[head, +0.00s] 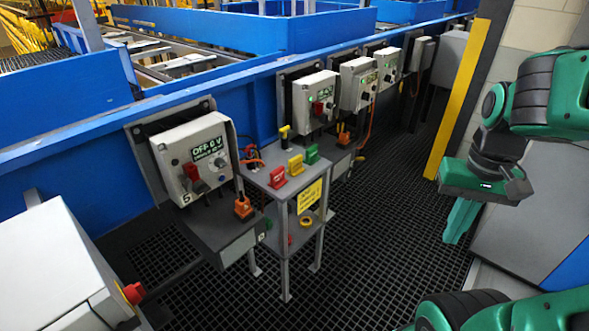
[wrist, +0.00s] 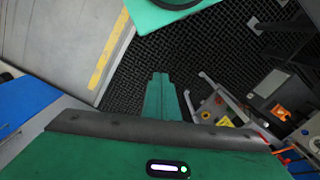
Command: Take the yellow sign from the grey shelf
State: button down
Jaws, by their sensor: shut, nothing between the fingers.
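The yellow sign (head: 310,196) with dark lettering hangs upright at the front right edge of the grey shelf (head: 288,192), just below its top. The shelf is a small stand with a top and a lower board on thin legs. My gripper (head: 458,232) is to the right of the shelf, well apart from it, pointing down over the black grating. Its green fingers are together and empty, as the wrist view (wrist: 160,78) also shows.
Red, yellow and green clips stand on the shelf top; a yellow ring (head: 306,222) lies on the lower board. Grey control boxes (head: 193,158) line the blue conveyor side. A yellow-edged post (head: 458,100) stands near my arm. Grating between gripper and shelf is clear.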

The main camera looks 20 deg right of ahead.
aim_at(296, 168)
jog(key=u, duration=1.95)
jog(key=k, duration=1.25)
jog(key=z, duration=1.45)
jog(key=i, duration=1)
